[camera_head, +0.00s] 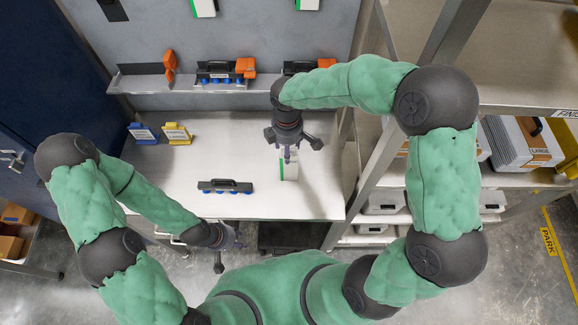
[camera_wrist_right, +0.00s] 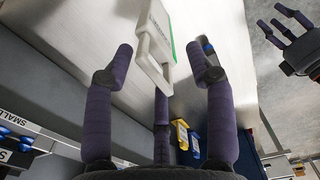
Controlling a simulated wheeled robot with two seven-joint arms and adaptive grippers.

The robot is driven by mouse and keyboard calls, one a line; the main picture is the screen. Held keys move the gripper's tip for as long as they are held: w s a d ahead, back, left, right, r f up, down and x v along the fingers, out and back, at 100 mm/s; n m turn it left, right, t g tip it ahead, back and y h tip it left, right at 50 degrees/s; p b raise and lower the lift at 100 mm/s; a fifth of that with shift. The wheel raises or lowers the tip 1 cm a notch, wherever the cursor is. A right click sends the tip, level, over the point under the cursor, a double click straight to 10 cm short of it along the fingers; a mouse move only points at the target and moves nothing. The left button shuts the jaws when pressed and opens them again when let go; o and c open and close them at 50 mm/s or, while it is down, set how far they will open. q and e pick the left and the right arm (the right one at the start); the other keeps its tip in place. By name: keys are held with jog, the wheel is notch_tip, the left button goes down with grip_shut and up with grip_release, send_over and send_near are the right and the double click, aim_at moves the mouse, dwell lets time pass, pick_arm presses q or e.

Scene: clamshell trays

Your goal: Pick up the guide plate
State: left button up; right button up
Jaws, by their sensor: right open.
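A white plate with a green edge, which I take to be the guide plate (camera_head: 289,171), is on the light worktop under my right gripper (camera_head: 291,150). In the right wrist view the plate (camera_wrist_right: 163,20) has an open loop-shaped end, which appears between the spread fingers of my right gripper (camera_wrist_right: 160,62). The right gripper is open; I cannot tell whether any finger touches the plate. Its lettering is too blurred to read. My left gripper (camera_head: 225,248) is low in front of the worktop, away from the plate. Its fingers look spread and empty in the right wrist view (camera_wrist_right: 295,38).
A black-handled bar with blue knobs (camera_head: 225,186) lies left of the plate. Blue (camera_head: 143,133) and yellow (camera_head: 177,133) label stands are at the back left. A wall ledge (camera_head: 140,84) holds similar bars and orange items. A shelf rack (camera_head: 395,160) stands close on the right.

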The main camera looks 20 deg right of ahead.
jog(key=shift+w+f, duration=0.25)
jog(key=shift+f, duration=0.3)
jog(key=f, duration=0.5)
jog(key=shift+d+b, duration=0.25)
jog(key=shift+b, duration=0.05)
grip_shut()
